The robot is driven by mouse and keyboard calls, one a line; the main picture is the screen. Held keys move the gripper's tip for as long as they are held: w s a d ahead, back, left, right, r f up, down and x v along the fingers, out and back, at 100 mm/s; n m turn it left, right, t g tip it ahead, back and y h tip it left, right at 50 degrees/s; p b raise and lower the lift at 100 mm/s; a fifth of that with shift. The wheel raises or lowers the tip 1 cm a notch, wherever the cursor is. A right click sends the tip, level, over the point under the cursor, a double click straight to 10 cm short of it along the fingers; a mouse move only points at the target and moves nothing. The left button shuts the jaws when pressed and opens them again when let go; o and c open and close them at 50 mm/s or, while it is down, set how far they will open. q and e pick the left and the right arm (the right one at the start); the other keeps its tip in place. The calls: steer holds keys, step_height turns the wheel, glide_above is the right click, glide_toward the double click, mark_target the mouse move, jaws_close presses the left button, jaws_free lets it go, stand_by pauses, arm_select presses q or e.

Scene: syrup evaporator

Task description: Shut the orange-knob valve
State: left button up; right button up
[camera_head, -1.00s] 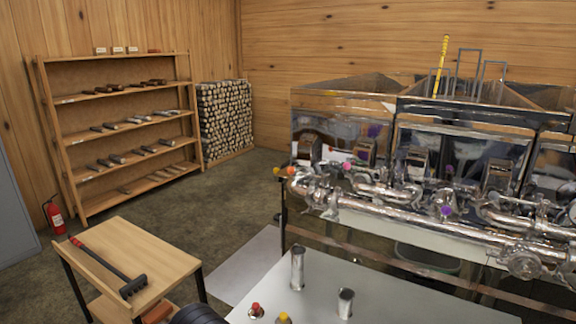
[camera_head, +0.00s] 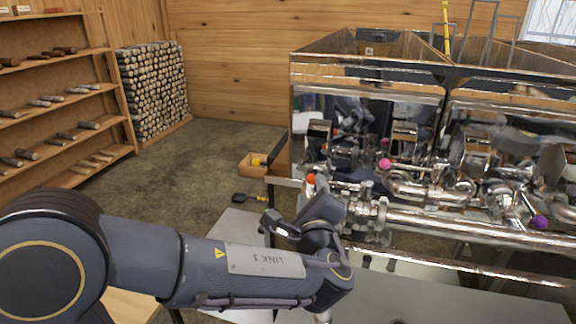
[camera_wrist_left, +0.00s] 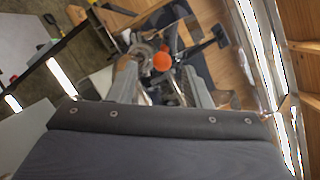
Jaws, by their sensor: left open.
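The orange knob (camera_head: 311,178) of the valve stands at the left end of the shiny pipework (camera_head: 420,217) in the head view. In the left wrist view the orange knob (camera_wrist_left: 161,62) shows ahead, between the lines of my two fingers. My left gripper (camera_wrist_left: 158,75) is open and its jaws hold nothing that I can see. I cannot tell how far the knob is beyond the fingertips. In the head view my left wrist is just below the knob and hides most of the gripper and the valve body. My right gripper is not in view.
A pink knob (camera_head: 385,164) and a purple knob (camera_head: 540,222) stand on the pipework to the right. The evaporator's metal tank (camera_head: 365,75) rises behind it. A wooden box (camera_head: 255,172) stands behind left. Stacked firewood (camera_head: 152,90) and a shelf (camera_head: 118,155) are farther left.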

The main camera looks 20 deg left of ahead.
arm_select(q)
steer(key=shift+w+r, duration=0.15)
steer(key=shift+w, duration=0.3)
steer(key=p+x, duration=0.2)
steer(key=x, duration=0.4)
steer(key=shift+w+a+p, duration=0.1)
steer(key=shift+w+p, duration=0.15)
steer(key=shift+p, duration=0.05)
jaws_close()
